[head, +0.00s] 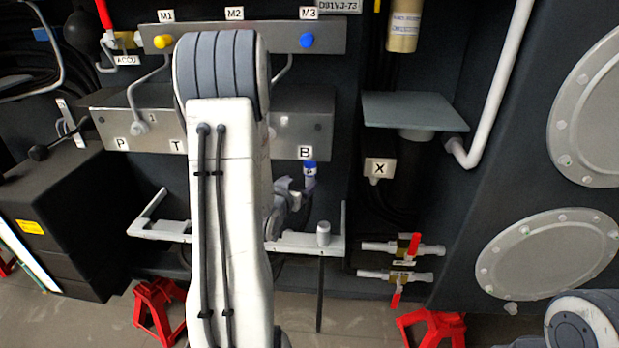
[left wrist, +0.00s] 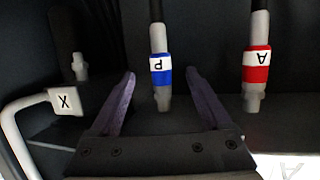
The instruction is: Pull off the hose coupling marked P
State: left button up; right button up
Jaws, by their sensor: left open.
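The hose coupling marked P, with a blue and white band, hangs below the port plate labelled B in the head view (head: 310,170). In the left wrist view the P coupling (left wrist: 161,65) shows upside down. My left gripper (head: 297,190) is open, its fingers on either side of the P coupling, with a gap on both sides in the left wrist view (left wrist: 160,80). How deep the coupling lies between the fingers is unclear. A red-banded coupling marked A (left wrist: 256,68) is to the right there; my arm seems to hide it in the head view. My right gripper is not in view.
A grey port block (head: 110,120) carries labels P, T and B. A fitting marked X (head: 379,168) is right of it, also in the left wrist view (left wrist: 66,101). A pale rail (head: 300,243) with a capped post (head: 323,233) lies below. Red-handled valves (head: 403,247) stand lower right.

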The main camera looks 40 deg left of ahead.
aim_at(308, 166)
pick_arm(q)
jog(key=w+a, duration=0.1)
jog(key=w, duration=0.2)
jog(key=w+a+p, duration=0.1)
jog(key=w, duration=0.1)
jog(key=w+a+p, duration=0.1)
jog(key=w, duration=0.2)
jog(key=shift+w, duration=0.3)
jog(key=shift+w+a+f, duration=0.15)
jog(key=shift+w+a, duration=0.1)
jog(key=shift+w, duration=0.25)
grip_shut()
jog(key=c, duration=0.8)
grip_release()
grip_shut()
jog(key=shift+f, duration=0.35)
